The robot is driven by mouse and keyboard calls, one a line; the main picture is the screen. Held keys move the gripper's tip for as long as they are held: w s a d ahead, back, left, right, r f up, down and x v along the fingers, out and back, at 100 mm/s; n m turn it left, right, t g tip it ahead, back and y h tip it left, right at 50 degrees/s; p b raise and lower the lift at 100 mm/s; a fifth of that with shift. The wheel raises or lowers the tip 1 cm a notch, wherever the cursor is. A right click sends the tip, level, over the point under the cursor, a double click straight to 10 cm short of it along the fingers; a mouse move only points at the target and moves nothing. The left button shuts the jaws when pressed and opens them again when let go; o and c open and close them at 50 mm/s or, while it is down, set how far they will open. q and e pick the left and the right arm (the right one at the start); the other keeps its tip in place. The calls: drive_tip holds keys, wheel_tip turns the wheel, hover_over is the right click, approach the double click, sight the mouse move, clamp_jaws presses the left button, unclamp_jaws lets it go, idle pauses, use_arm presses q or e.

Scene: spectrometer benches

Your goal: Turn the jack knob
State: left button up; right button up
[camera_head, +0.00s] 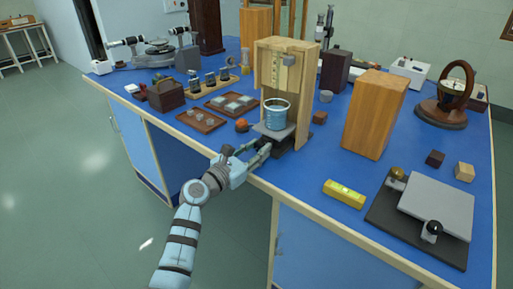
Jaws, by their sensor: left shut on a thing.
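A small lab jack with a grey top plate (272,131) stands inside an open-fronted wooden frame (263,70) near the bench's front edge. A blue beaker (277,114) stands upright on the plate. My left gripper (259,152) reaches in from the left at the jack's lower front. It is shut on the jack knob, which is mostly hidden by the fingers. My right gripper is not in view.
A yellow spirit level (344,194) and a dark apparatus with a grey plate (430,210) lie to the right. A tall wooden block (375,115) stands behind them. Trays (200,122) are to the left.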

use_arm(q)
drive_tip(key=shift+m, duration=0.9)
drive_tip(key=o, duration=1.2)
drive_tip(key=shift+c, duration=0.2)
drive_tip(key=v, duration=1.2)
